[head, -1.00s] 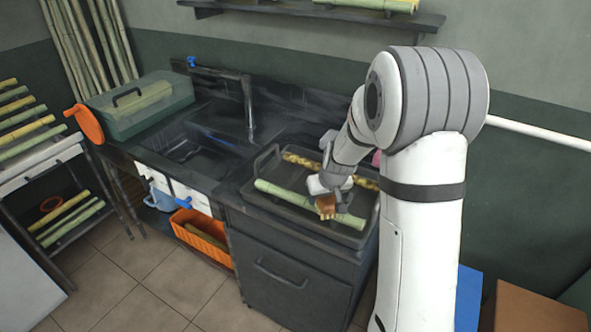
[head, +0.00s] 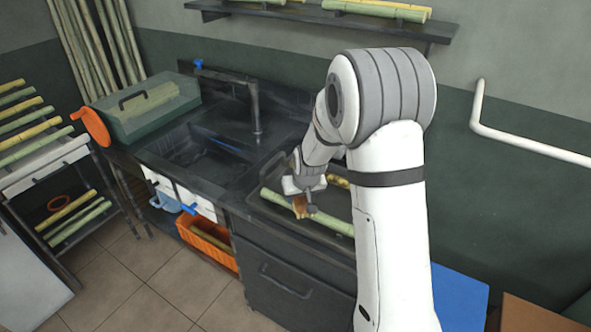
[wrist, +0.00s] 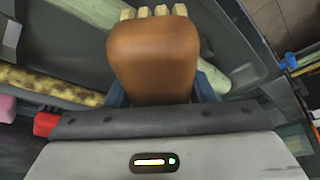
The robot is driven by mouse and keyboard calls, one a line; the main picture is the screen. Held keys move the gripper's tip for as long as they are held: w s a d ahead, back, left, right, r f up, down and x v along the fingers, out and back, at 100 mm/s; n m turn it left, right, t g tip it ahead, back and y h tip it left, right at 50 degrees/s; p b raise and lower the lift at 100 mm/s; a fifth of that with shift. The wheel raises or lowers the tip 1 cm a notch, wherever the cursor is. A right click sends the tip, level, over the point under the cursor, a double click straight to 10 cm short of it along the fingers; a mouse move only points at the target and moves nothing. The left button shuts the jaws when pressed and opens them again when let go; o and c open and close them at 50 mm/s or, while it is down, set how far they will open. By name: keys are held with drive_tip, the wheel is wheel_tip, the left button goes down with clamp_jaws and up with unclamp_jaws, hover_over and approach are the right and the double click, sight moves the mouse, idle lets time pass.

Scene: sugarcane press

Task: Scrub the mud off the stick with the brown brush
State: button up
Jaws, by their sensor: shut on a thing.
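My gripper (head: 305,190) is shut on the brown brush (head: 300,206), over the left part of a pale green stick (head: 334,222) lying in a dark tray (head: 270,161). In the wrist view the brush (wrist: 153,58) fills the middle, its pale bristles pointing away from my gripper (wrist: 160,94). The green stick (wrist: 95,12) passes behind the brush there; I cannot tell if the bristles touch it. Its visible parts look clean. A yellow stick with brown blotches (wrist: 48,84) lies beside it, mostly hidden by my arm in the head view (head: 339,181).
A sink (head: 205,150) with a tall tap (head: 256,108) is left of the tray. A green lidded box (head: 150,108) stands beyond it. An orange crate (head: 207,248) sits below. A pink object (wrist: 7,108) shows at the wrist view's left edge.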

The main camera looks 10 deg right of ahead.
drive_tip(key=shift+w+a, duration=0.25)
drive_tip(key=shift+a, duration=0.1)
wheel_tip(320, 180, up, 4)
drive_tip(key=shift+d+f+p, duration=0.1)
drive_tip(key=shift+f+p, duration=0.15)
drive_tip(key=shift+p, duration=0.55)
drive_tip(key=shift+w+r+p, duration=0.1)
drive_tip(key=shift+r+p, duration=0.3)
drive_tip(key=shift+r, duration=0.25)
drive_tip(key=shift+r+p, duration=0.8)
drive_tip(key=shift+r, duration=0.85)
